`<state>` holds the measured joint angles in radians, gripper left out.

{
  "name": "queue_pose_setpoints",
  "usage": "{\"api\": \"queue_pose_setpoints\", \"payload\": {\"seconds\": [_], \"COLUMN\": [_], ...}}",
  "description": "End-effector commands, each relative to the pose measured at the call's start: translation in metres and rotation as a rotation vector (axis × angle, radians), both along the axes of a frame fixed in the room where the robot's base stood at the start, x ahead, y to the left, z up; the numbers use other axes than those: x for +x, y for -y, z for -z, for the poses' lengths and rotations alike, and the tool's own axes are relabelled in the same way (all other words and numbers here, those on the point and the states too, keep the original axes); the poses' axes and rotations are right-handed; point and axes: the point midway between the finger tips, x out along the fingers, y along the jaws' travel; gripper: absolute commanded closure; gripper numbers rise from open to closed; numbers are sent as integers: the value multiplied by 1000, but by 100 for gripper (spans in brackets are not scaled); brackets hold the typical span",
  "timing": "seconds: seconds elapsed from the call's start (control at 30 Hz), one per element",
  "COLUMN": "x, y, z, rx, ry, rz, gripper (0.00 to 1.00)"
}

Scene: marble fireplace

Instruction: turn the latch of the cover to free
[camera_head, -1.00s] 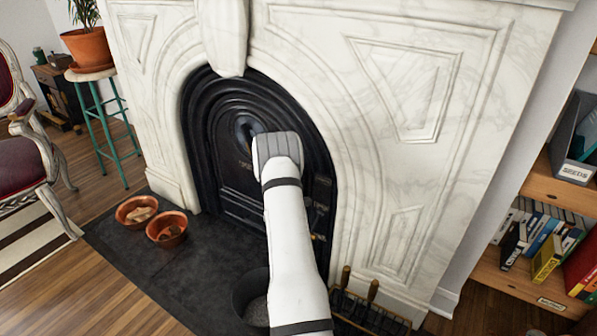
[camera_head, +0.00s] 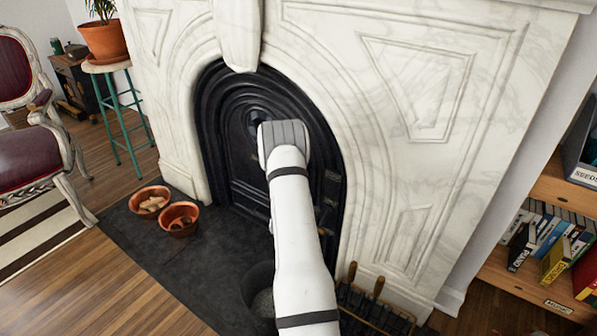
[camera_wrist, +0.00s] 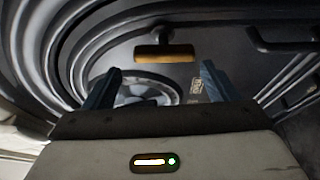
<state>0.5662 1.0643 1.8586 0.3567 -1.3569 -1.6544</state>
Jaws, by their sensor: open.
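The cover (camera_head: 240,130) is a black arched iron panel with raised rings, set in the marble fireplace. In the wrist view, a short wooden-coloured bar on a dark mount (camera_wrist: 165,55), which looks like the latch, lies crosswise on the cover (camera_wrist: 110,50). My gripper (camera_wrist: 160,82) is open, with one finger on either side of the picture. The bar shows beyond the fingertips, between their lines, and nothing is seen held. In the head view my wrist hides the fingers, the bar and part of the cover's middle.
A dark bent bar (camera_wrist: 280,42) stands out at the right in the wrist view. Two terracotta bowls (camera_head: 180,218) sit on the dark hearth (camera_head: 205,265). A dark bucket (camera_head: 258,295) and wooden-handled tools (camera_head: 375,290) stand near my arm.

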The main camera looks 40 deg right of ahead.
Motion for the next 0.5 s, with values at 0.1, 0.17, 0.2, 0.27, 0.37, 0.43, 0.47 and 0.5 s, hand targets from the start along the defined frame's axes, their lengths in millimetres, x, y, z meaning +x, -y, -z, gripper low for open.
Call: {"api": "queue_pose_setpoints", "payload": {"seconds": [0.1, 0.17, 0.2, 0.27, 0.37, 0.43, 0.47, 0.5], "x": [-6, -7, -7, -8, -8, -8, -7, -7], "y": [-9, -11, -11, -12, -11, -11, -11, -11], "z": [-1, -1, -1, -1, -1, -1, -1, -1], "rx": [-1, -2, -2, -2, -2, -2, 0, 7], "ry": [-1, 0, 0, 1, 1, 1, 4, 15], "rz": [-1, -1, -1, -1, -1, -1, 0, 3], "gripper": [20, 20, 20, 20, 20, 22, 25, 28]}}
